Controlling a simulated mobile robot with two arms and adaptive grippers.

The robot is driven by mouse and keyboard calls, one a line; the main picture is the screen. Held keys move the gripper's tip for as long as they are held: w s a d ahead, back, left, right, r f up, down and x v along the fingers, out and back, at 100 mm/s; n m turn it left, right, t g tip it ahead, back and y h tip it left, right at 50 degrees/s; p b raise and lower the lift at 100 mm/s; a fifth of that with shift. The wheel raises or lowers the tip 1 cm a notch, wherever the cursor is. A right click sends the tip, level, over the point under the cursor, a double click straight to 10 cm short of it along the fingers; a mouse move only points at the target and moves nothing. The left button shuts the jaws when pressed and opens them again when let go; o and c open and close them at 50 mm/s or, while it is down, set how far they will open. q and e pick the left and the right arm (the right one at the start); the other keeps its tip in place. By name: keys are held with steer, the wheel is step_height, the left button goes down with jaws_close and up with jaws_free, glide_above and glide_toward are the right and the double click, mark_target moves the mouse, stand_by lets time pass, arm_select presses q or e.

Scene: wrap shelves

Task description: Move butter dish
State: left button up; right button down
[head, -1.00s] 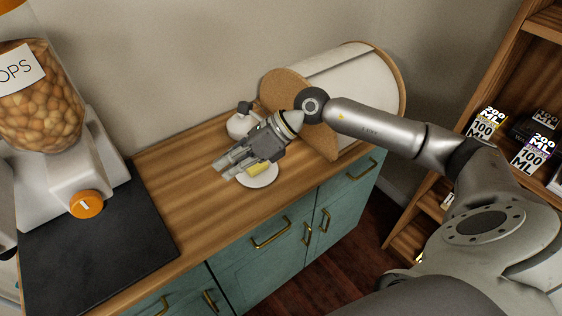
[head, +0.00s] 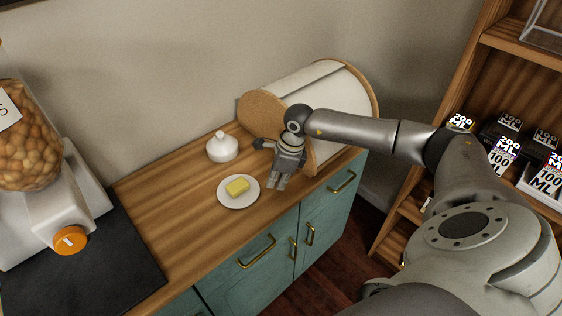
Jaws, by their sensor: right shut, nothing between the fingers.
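The butter (head: 237,186) is a yellow block on a round white plate (head: 226,200), the base of the butter dish, on the wooden counter. A white domed lid with a knob (head: 222,149) sits on the counter behind the plate, apart from it. My right gripper (head: 277,186) is to the right of the plate, pointing down toward the counter, close to the bread box. It is shut and empty. My left gripper is out of view.
A bread box (head: 345,98) with wooden ends stands at the counter's right, just behind my right gripper. A dispenser with an orange knob (head: 70,240) stands on a dark mat (head: 120,270) at left. Shelves with boxes (head: 503,155) are at right. The counter (head: 165,205) left of the plate is clear.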

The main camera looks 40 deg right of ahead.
mark_target(260, 189)
steer(key=shift+w+a+f+p, duration=0.15)
steer(key=shift+w+a+p, duration=0.3)
steer(key=shift+w+a, duration=0.3)
steer(key=shift+w+a+f+p, duration=0.1)
steer(key=shift+w+a+p, duration=0.3)
steer(key=shift+w+a, duration=0.35)
steer(key=shift+s, duration=0.1)
